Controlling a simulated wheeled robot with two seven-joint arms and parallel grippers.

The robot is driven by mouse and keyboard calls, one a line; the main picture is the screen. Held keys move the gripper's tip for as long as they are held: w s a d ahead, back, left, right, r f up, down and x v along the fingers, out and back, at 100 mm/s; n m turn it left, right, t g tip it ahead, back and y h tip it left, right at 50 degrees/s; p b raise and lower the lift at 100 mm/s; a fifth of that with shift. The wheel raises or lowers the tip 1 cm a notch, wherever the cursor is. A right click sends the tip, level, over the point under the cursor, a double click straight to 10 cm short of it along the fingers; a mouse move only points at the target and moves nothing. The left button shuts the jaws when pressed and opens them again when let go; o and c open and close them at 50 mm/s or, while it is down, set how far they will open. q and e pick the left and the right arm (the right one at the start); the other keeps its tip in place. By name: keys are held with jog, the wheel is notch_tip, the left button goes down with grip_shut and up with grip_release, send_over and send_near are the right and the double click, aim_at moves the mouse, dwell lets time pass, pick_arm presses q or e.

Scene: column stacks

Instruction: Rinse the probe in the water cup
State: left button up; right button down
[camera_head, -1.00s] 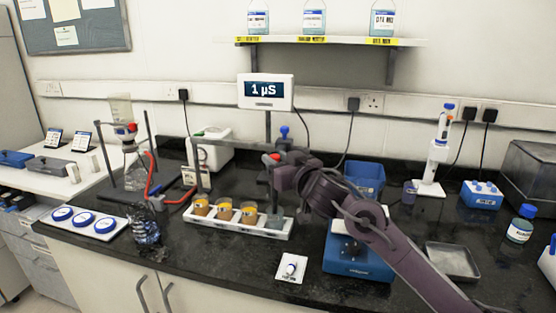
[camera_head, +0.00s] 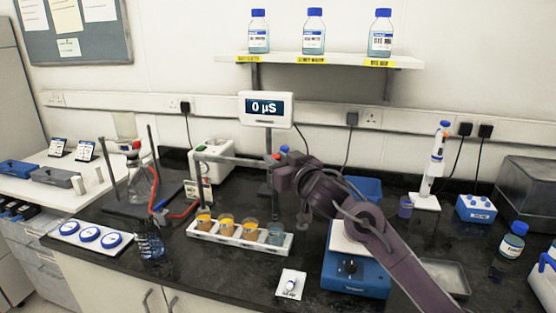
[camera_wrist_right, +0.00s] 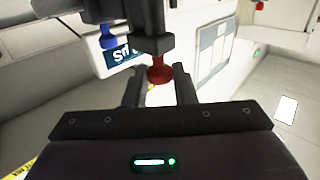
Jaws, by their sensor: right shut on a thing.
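My right gripper (camera_head: 278,170) is shut on a red knob (camera_wrist_right: 160,70) of the probe stand, seen between its fingers in the wrist view. A grey horizontal arm (camera_head: 235,160) runs left from there, and the thin probe (camera_head: 201,182) hangs at its left end above the leftmost amber cup (camera_head: 204,221). I cannot tell exactly how high its tip is. The water cup (camera_head: 276,235), clear bluish, stands at the right end of the white rack (camera_head: 262,246). The meter display (camera_head: 266,108) reads 0 µS. My left gripper is not in view.
Two more amber cups (camera_head: 226,227) stand between the leftmost cup and the water cup. A blue-and-white device (camera_head: 355,272) sits right of the rack under my right arm. Glassware with a red tube (camera_head: 180,212) stands left. The bench front before the rack is mostly clear.

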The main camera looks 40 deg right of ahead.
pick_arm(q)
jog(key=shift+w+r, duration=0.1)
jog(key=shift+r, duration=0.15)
pick_arm(e)
jog(key=shift+r, duration=0.45)
jog(key=c, duration=1.5)
grip_release()
jog(key=shift+f, duration=0.1)
jog(key=shift+s+f+b, duration=0.15)
jog(key=shift+s+b, duration=0.15)
jog(key=shift+s, duration=0.25)
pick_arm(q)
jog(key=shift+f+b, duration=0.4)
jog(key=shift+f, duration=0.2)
pick_arm(e)
jog(key=s, duration=0.6)
jog(key=shift+s+a+r, duration=0.2)
jog(key=shift+s+a, duration=0.1)
jog(key=shift+s, duration=0.1)
